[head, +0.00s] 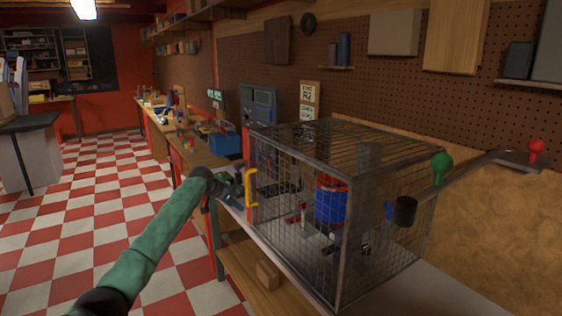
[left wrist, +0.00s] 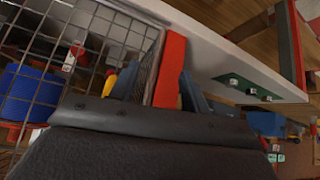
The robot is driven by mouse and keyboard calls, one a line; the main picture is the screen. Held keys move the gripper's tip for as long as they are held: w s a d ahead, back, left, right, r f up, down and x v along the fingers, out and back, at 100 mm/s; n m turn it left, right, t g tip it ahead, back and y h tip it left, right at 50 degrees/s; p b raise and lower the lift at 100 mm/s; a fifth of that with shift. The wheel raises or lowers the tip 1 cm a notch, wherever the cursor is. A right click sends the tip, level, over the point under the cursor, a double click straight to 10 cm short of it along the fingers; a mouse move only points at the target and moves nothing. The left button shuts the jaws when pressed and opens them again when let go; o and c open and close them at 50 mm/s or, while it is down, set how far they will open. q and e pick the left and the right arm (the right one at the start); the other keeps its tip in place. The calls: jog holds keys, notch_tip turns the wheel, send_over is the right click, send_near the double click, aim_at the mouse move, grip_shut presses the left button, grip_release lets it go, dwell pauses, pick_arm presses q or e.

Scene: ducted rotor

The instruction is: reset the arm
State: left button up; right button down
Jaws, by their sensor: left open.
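A wire mesh cage (head: 345,185) stands on the bench with a red and blue drum (head: 332,200) inside. In the left wrist view the blue drum (left wrist: 32,92) shows behind the mesh. A grey lever arm (head: 465,166) reaches out at the cage's right, with a green knob (head: 442,166) and a red knob (head: 536,146). A black cylinder (head: 405,211) sits at the cage's right side. My left gripper (head: 244,190) is open beside the yellow handle (head: 252,188) on the cage's left edge. In the left wrist view a red strip (left wrist: 171,70) lies between its fingers; contact is unclear. My right gripper is out of view.
A blue toolbox (head: 225,143) and small tools lie farther along the bench. A wooden block (head: 267,274) lies on the lower shelf. The checkered floor (head: 100,210) at left is clear.

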pick_arm(q)
jog(key=s+d+f, duration=0.1)
jog(key=s+f, duration=0.3)
jog(key=f, duration=0.4)
jog(key=s+d+f+n+g, duration=0.15)
jog(key=s+f, duration=0.25)
jog(key=f, duration=0.4)
jog(key=s+d+f, duration=0.2)
jog(key=s+f, duration=0.2)
jog(key=f, duration=0.4)
jog(key=s+d+f+n+g+y, duration=0.1)
jog(key=s+d+f+n+y, duration=0.15)
jog(key=s+f, duration=2.5)
jog(key=s+a+f+y, duration=0.1)
jog(key=s+f, duration=0.2)
jog(key=s, duration=1)
jog(key=s+a+f+n+g, duration=0.1)
jog(key=s+f, duration=0.2)
jog(key=s, duration=1)
jog(key=s+a+f+n+g+y, duration=0.1)
jog(key=s+f, duration=0.2)
jog(key=s, duration=1.1)
jog(key=shift+a+f+y, duration=0.15)
jog(key=shift+f+y, duration=0.1)
jog(key=shift+y, duration=0.1)
